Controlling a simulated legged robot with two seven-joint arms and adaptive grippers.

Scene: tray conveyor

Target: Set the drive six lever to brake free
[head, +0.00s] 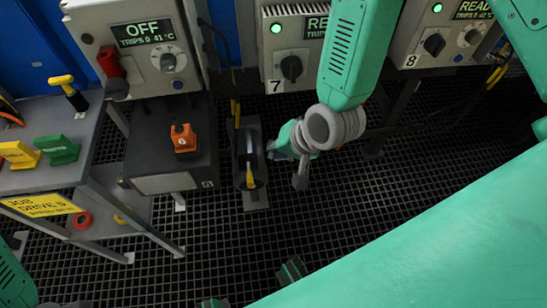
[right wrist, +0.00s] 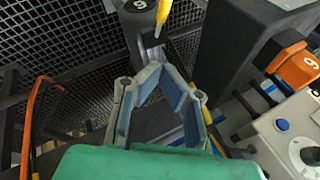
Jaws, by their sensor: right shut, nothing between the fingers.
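The drive six lever (head: 250,178) has a yellow grip and stands on a dark floor post beside the black pedestal marked 6. In the right wrist view its yellow grip (right wrist: 164,10) shows at the top, just beyond the fingertips, above a dark post with an upside-down 6. My right gripper (head: 272,149) is just right of the lever in the head view. In the right wrist view the gripper (right wrist: 158,71) is shut and empty, its fingertips pointing toward the post and apart from the yellow grip.
An orange block (head: 184,138) marked 6 sits on the black pedestal. Above it, a grey panel (head: 150,45) reads OFF. A side table (head: 85,105) with yellow and green blocks and a job sign is at left. Panels 7 (head: 291,45) and 8 are at right.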

